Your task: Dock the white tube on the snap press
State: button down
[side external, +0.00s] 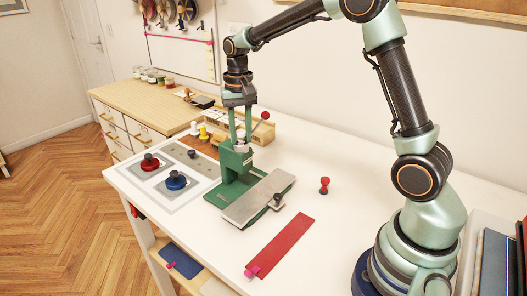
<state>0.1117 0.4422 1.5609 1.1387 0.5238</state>
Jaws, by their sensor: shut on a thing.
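The green snap press (236,165) stands on the white table, with a flat grey plate (258,200) at its front and a red-knobbed lever (265,115) at its right. My gripper (240,143) points straight down at the press head. It is shut on a small pale thing (245,154), which looks like the white tube. The tube is mostly hidden by the fingers and the press, and I cannot tell whether it touches the press. Small white and yellow pieces (203,131) stand behind the press to the left.
A grey-white board (192,207) left of the press holds a red knob (149,163) and a blue knob (176,181). A red strip (281,245) lies in front. A small red stamp-like piece (324,185) stands right of the press.

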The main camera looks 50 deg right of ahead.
aim_at(241, 132)
jog(key=c, duration=0.9)
grip_release()
jog(key=shift+o, duration=0.2)
notch_tip(241, 132, up, 11)
dwell(0.4)
jog(key=s+a+f+n+t, duration=0.1)
jog(key=s+a+n+t, duration=0.1)
jog(key=s, duration=0.6)
jog(key=s+a+f+n+t, duration=0.2)
jog(key=s+n, duration=0.3)
jog(key=s, duration=0.3)
jog(key=shift+s+a+t, duration=0.4)
jog(key=shift+a+t, duration=0.15)
jog(key=shift+t, duration=0.25)
